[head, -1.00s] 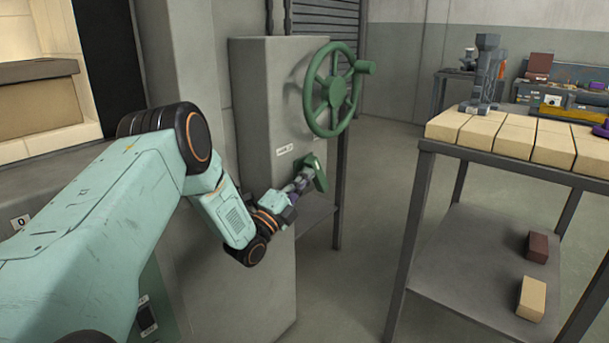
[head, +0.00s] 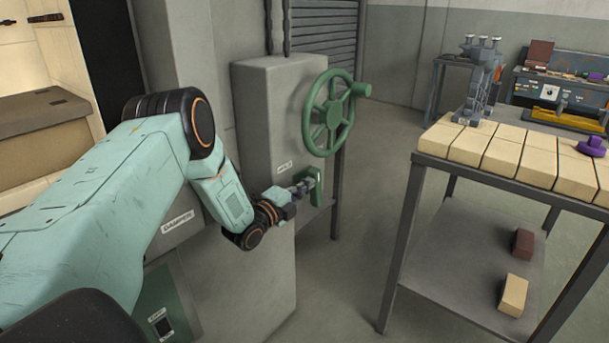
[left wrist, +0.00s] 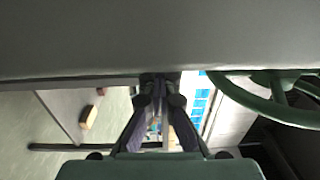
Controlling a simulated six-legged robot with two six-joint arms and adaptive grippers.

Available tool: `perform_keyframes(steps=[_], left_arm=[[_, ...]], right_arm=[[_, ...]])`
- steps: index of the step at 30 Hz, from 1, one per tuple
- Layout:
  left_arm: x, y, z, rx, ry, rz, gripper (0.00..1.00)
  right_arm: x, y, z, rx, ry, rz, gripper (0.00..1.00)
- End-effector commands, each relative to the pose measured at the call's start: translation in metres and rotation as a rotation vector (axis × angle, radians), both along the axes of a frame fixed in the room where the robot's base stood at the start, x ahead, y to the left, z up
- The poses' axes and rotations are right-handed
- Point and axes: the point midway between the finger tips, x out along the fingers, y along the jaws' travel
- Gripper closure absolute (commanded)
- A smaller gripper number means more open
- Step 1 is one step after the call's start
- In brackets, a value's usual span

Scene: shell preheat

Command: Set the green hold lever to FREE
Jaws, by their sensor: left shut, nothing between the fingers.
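The green hold lever (head: 319,192) is on the side of the grey cabinet (head: 262,115), below the green handwheel (head: 332,112). It looks close to upright, but its FREE mark cannot be read. A small white label (head: 284,166) is on the cabinet front near it. My left gripper (head: 306,186) is at the lever, its tips against or just beside it; contact cannot be told. In the left wrist view its fingers (left wrist: 160,88) are shut with nothing seen between them. The handwheel rim (left wrist: 265,102) is at the right there. My right gripper is not in view.
A metal table (head: 475,170) with pale blocks on top and two bricks on its lower shelf stands at the right. Bare floor lies between cabinet and table. A DAMPER label (head: 178,222) is at left.

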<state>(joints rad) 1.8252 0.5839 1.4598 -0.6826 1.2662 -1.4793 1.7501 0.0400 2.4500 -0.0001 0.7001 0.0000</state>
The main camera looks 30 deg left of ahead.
Motion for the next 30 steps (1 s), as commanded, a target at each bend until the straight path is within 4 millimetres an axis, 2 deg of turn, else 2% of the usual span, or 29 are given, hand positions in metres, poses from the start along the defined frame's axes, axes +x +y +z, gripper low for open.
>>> perform_keyframes(steps=[1, 12, 21, 30], left_arm=[[0.001, -0.001, 0.008, 0.003, 0.022, -0.002, 1.00], [0.008, -0.001, 0.016, 0.018, 0.207, -0.001, 1.00], [0.014, -0.002, 0.017, 0.029, 0.338, -0.002, 1.00], [0.019, -0.002, 0.019, 0.027, 0.334, -0.001, 1.00]], right_arm=[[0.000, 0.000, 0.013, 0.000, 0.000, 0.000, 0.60], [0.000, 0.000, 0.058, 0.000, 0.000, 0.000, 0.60], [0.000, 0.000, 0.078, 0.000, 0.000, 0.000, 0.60], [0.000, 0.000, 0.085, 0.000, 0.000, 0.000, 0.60]])
